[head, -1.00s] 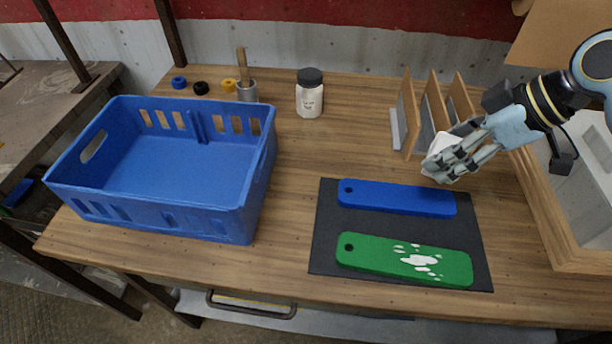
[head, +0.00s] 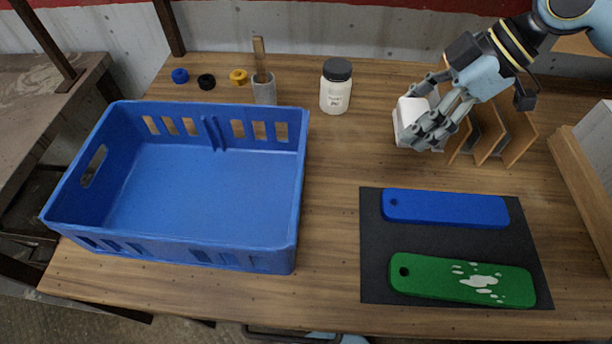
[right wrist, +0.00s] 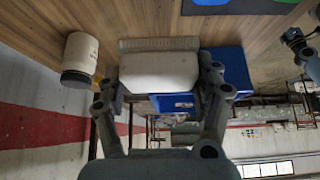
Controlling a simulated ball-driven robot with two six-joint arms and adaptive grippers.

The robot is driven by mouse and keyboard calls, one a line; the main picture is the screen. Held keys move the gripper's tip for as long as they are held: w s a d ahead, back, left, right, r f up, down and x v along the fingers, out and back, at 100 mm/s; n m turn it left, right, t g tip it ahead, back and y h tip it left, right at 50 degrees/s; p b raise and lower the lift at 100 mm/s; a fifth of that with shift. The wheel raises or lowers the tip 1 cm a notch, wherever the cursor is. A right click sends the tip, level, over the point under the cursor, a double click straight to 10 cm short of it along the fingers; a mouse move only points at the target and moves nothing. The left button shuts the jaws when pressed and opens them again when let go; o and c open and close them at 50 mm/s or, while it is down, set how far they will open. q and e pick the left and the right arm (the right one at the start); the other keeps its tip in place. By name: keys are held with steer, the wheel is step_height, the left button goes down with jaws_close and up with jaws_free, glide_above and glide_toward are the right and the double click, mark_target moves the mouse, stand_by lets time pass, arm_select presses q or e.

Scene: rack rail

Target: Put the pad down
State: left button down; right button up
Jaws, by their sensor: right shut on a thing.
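The white pad (head: 411,111) is in my right gripper (head: 428,128), just left of the wooden rack and right of the jar in the head view. The right gripper is shut on it, with fingers on both sides. In the right wrist view the pad (right wrist: 160,72) sits between the fingers, with a grey ribbed strip along its table-side edge. I cannot tell whether the pad touches the table.
A wooden slotted rack (head: 497,142) stands right of the pad. A white jar (head: 336,88) with a dark lid stands left. A dark mat (head: 375,265) holds a blue board (head: 445,208) and a white-spotted green board (head: 435,277). A blue crate (head: 292,215) fills the left. Table between is clear.

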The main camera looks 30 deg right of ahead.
steer(key=shift+w+a+f, duration=0.1)
steer(key=shift+a+f, duration=0.05)
steer(key=shift+f, duration=0.15)
steer(key=w+a+f, duration=0.2)
steer(key=w, duration=0.1)
steer(key=w+a+f, duration=0.2)
steer(key=w, duration=0.1)
steer(key=w+a+f, duration=0.2)
steer(key=w, duration=0.1)
steer(key=shift+a+f, duration=0.25)
steer(key=shift+f, duration=2.05)
steer(key=shift+s+f, duration=0.1)
steer(key=shift+f, duration=0.05)
steer(key=o, duration=1.3)
